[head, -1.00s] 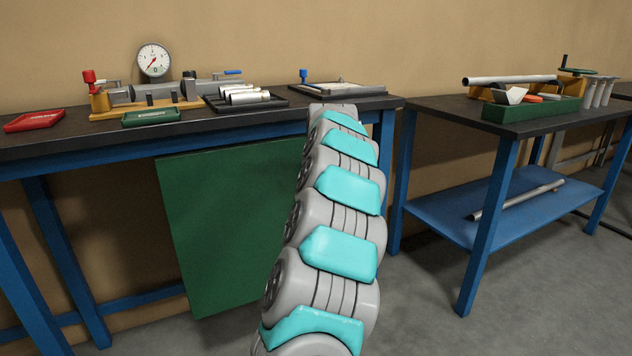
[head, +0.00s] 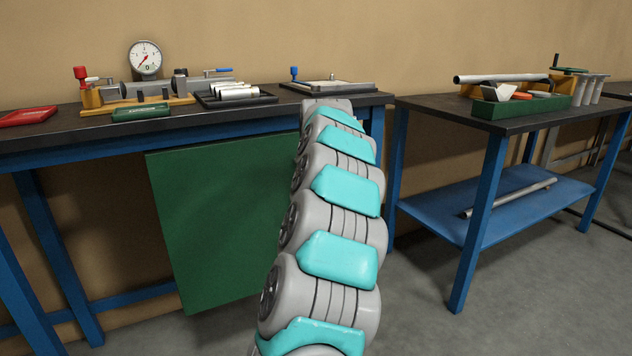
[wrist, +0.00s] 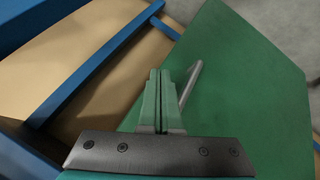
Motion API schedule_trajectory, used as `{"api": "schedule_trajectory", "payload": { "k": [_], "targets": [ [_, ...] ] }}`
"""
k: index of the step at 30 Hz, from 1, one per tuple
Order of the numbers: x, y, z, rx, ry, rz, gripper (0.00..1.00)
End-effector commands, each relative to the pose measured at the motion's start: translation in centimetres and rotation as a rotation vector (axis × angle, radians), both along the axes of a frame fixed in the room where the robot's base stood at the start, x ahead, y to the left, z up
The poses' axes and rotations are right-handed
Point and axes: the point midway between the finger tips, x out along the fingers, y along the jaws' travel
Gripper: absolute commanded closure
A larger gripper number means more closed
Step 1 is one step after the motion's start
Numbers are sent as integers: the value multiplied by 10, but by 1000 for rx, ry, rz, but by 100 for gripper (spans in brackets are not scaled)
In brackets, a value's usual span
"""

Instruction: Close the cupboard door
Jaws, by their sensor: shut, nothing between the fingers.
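The cupboard door (head: 215,225) is a flat green panel below the left workbench, partly hidden behind my arm in the head view. In the wrist view the green door (wrist: 245,75) fills the right half, with a grey bar handle (wrist: 190,84) on it. My gripper (wrist: 160,75) shows in the wrist view with its two green fingers together and nothing between them. The fingertips are just left of the handle in the picture; I cannot tell whether they touch the door. In the head view my gripper is hidden behind my arm.
The left workbench (head: 60,140) carries a pressure gauge (head: 145,57), a red tray (head: 27,116) and metal tubes. A second blue-legged bench (head: 440,105) with a lower shelf (head: 480,205) stands to the right. Grey floor (head: 410,300) is free between and before them.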

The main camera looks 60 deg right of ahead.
Motion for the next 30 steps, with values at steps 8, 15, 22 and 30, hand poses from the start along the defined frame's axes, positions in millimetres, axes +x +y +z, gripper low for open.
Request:
{"api": "schedule_trajectory", "payload": {
  "k": [8, 15, 22, 30],
  "targets": [
    [-30, -5, 35, 5, 4, -4, 100],
    [-54, -9, 65, 9, 9, -3, 100],
    [-62, -10, 74, 12, 10, -2, 100],
    [-60, -7, 75, 15, 11, 3, 100]
  ]
}}
